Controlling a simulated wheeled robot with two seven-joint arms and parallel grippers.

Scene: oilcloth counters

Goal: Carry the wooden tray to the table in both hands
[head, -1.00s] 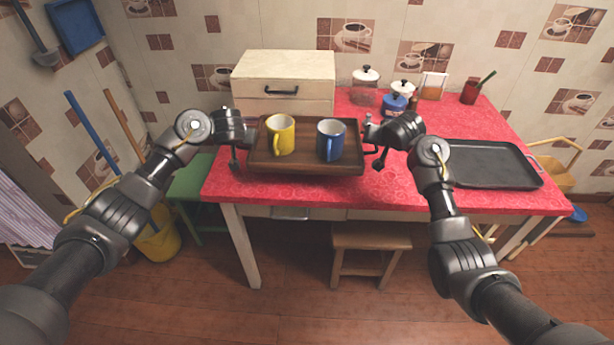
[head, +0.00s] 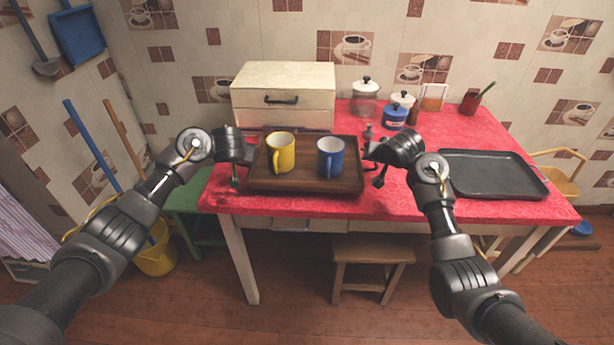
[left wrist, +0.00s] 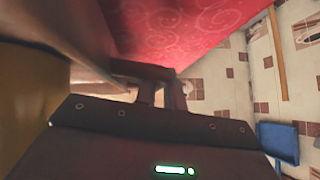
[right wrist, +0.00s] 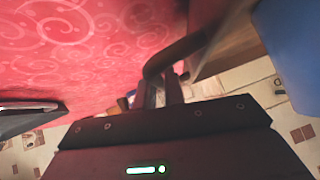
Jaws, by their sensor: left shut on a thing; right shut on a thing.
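The wooden tray (head: 308,185) is dark brown and carries a yellow mug (head: 280,155) and a blue mug (head: 330,160), both upright. It is level, over the front of the red-topped table (head: 420,200); I cannot tell whether it touches the cloth. My left gripper (head: 246,160) is shut on the tray's left side. In the left wrist view its fingers (left wrist: 160,95) close on the handle. My right gripper (head: 372,158) is shut on the tray's right handle, a dark bar (right wrist: 180,55) in the right wrist view.
A black tray (head: 492,172) lies on the table to the right. A cream drawer box (head: 283,98) stands behind the wooden tray. Canisters (head: 395,115) and a red pot (head: 469,103) stand at the back. A stool (head: 372,252) is under the front edge.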

